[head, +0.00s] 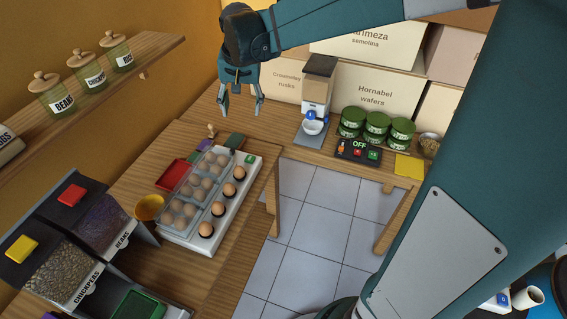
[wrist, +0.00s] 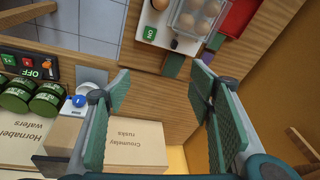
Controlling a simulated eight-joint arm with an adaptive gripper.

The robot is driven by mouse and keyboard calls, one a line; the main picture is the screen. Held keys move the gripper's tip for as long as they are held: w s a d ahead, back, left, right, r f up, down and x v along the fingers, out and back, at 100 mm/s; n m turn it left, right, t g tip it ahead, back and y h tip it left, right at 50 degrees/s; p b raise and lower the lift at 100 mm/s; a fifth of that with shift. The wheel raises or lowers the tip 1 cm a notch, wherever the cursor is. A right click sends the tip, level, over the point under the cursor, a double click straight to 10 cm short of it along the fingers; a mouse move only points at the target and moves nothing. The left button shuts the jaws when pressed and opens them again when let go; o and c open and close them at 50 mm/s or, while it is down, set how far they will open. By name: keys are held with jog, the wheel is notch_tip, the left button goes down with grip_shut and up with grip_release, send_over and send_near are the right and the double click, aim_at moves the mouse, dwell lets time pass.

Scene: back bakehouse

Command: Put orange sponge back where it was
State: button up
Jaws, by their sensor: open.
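I cannot make out an orange sponge in either view. My gripper (head: 241,113) hangs open and empty above the far end of the wooden counter (head: 180,133). Small flat blocks lie on the counter by the egg tray: a green one (head: 235,140), a purple one (head: 203,145) and a dark green one (head: 193,156). In the wrist view the green block (wrist: 173,65) and the purple block (wrist: 217,41) lie beyond the fingertips.
An egg tray (head: 245,184) and a red tray (head: 171,176) stand on the left counter, near an orange-yellow bowl (head: 148,207). A dispenser (head: 318,85), green tins (head: 376,126), a switch panel (head: 358,150) and a yellow square (head: 408,166) are on the back counter.

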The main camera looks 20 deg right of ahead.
jog(key=s+d+r+n+t, duration=0.1)
jog(key=s+n+t, duration=0.3)
jog(key=s, duration=2.5)
jog(key=shift+r+n, duration=0.3)
jog(key=shift+n, duration=0.5)
